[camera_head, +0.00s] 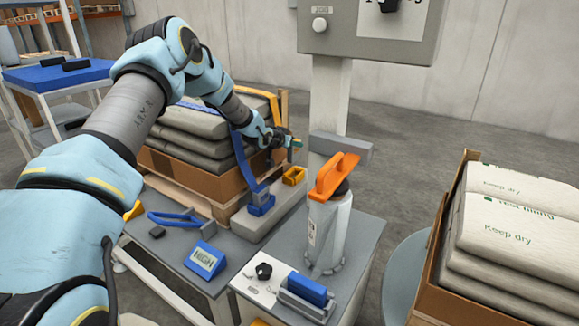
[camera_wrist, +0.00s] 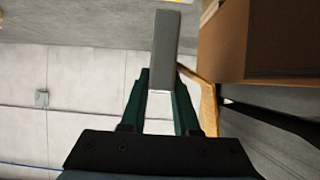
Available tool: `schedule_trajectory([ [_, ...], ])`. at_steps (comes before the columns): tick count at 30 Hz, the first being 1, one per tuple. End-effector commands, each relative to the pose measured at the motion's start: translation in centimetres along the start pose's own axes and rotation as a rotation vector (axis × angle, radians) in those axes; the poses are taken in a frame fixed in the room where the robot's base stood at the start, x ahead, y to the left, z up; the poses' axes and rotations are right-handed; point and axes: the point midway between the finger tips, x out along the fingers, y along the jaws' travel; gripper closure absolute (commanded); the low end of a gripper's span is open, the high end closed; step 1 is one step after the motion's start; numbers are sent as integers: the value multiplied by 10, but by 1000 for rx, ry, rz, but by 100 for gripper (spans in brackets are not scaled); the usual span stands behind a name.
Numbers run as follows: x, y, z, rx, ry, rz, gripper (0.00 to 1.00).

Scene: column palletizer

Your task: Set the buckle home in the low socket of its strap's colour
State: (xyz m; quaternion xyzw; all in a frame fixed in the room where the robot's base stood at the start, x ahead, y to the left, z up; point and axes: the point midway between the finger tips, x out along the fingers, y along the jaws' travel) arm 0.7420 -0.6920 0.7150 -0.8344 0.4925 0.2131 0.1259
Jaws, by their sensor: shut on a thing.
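My gripper (camera_head: 296,143) is at the right side of the strapped sack stack, above the yellow socket (camera_head: 293,176). In the wrist view its two dark green fingers (camera_wrist: 162,82) close around a plain grey block (camera_wrist: 166,42), which juts out past the tips. A blue socket (camera_head: 261,204) sits low beside the yellow one on a grey ledge. A blue strap (camera_head: 243,165) runs down the stack towards it. A yellow strap (camera_head: 262,94) crosses the top of the sacks.
A grey post (camera_head: 328,100) with a control box stands right of my gripper, with a grey bar (camera_head: 345,148) across it. A carton of sacks (camera_head: 510,225) is at the right.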

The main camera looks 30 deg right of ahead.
Motion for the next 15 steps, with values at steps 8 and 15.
schedule_trajectory([
  [8, 14, -1, 24, -1, 1, -2, 100],
  [15, 28, -1, 51, -2, 0, -2, 100],
])
